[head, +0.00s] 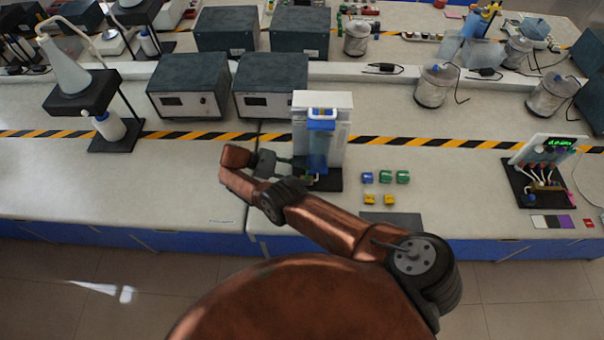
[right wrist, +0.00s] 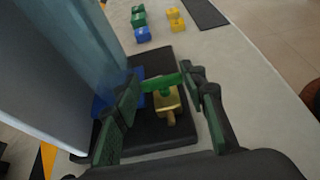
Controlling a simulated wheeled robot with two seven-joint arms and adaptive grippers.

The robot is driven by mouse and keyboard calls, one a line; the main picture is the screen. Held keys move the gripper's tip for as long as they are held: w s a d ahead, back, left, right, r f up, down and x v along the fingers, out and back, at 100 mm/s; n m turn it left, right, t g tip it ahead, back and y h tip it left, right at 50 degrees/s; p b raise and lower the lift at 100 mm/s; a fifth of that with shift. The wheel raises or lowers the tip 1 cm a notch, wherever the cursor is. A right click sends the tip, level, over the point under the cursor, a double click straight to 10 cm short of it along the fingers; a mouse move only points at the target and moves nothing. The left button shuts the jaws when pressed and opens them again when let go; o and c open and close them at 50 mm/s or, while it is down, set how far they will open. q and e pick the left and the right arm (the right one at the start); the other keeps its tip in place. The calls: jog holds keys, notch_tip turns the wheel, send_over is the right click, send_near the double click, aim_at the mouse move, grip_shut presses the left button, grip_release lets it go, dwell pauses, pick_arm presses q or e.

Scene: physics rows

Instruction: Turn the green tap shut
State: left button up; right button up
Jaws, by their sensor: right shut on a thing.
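The green tap handle (right wrist: 161,83) sits on a brass valve body (right wrist: 168,103) at the foot of a clear column with blue liquid (head: 318,150). The column stands against a white back panel on a black base (head: 329,182). My right gripper (head: 292,163) reaches in from the left side of the column. In the right wrist view its two dark green fingers (right wrist: 160,85) stand on either side of the green handle and are shut on it. The handle lies crosswise between the fingertips. In the head view the gripper largely hides the tap. My left gripper is in neither view.
Small blue, green and yellow blocks (head: 386,177) lie right of the column. Two grey instrument boxes (head: 270,84) stand behind, beyond a striped tape line. The bench left of the gripper is clear.

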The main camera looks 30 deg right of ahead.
jog(key=o, duration=1.1)
jog(key=shift+d, duration=0.1)
jog(key=shift+o, duration=0.3)
